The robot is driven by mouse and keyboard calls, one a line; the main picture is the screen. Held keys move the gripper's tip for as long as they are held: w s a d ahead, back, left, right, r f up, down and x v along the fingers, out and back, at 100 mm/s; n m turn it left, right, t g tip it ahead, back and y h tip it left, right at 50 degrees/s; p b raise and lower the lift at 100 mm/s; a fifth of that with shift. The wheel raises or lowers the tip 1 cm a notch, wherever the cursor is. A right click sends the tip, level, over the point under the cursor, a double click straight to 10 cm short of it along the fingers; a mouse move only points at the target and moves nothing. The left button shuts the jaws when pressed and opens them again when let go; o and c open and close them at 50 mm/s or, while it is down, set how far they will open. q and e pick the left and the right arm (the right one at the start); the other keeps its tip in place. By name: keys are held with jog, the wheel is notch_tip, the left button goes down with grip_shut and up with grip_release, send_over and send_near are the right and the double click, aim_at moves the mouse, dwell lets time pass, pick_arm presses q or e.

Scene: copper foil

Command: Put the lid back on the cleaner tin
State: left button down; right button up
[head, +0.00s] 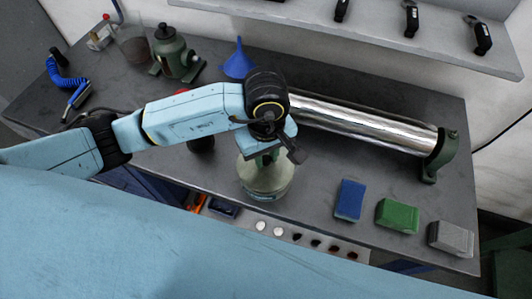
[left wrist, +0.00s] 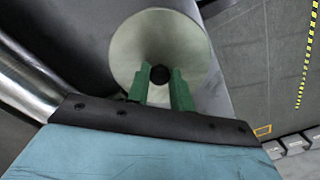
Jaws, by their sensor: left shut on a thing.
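The pale green cleaner tin (head: 265,187) stands near the front edge of the grey bench, below my left gripper (head: 264,157). In the left wrist view a round, pale lid (left wrist: 142,42) with a black knob (left wrist: 160,75) shows. The green fingers of my left gripper (left wrist: 160,84) are shut on the knob. The lid covers the tin's mouth from above there. The wrist and fingers hide part of the top in the head view, so I cannot tell whether the lid touches the rim. My right gripper is not in view.
A polished cylinder (head: 355,122) in a green stand lies behind and right. Blue (head: 349,199), green (head: 397,215) and grey (head: 450,238) blocks sit to the right. A blue funnel (head: 239,62) and a green jack-like device (head: 176,55) stand behind. The bench between tin and blue block is clear.

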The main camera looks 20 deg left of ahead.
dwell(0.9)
pick_arm(q)
jog(key=shift+f+b, duration=0.15)
jog(key=shift+b, duration=1.15)
dwell(1.2)
dwell(0.3)
jog(key=c, duration=1.1)
grip_release()
jog(key=shift+c, duration=0.2)
jog(key=shift+o, duration=0.2)
jog(key=o, duration=0.4)
jog(key=shift+o, duration=0.2)
jog(key=shift+r+p, duration=1.7)
jog(key=shift+r, duration=1.8)
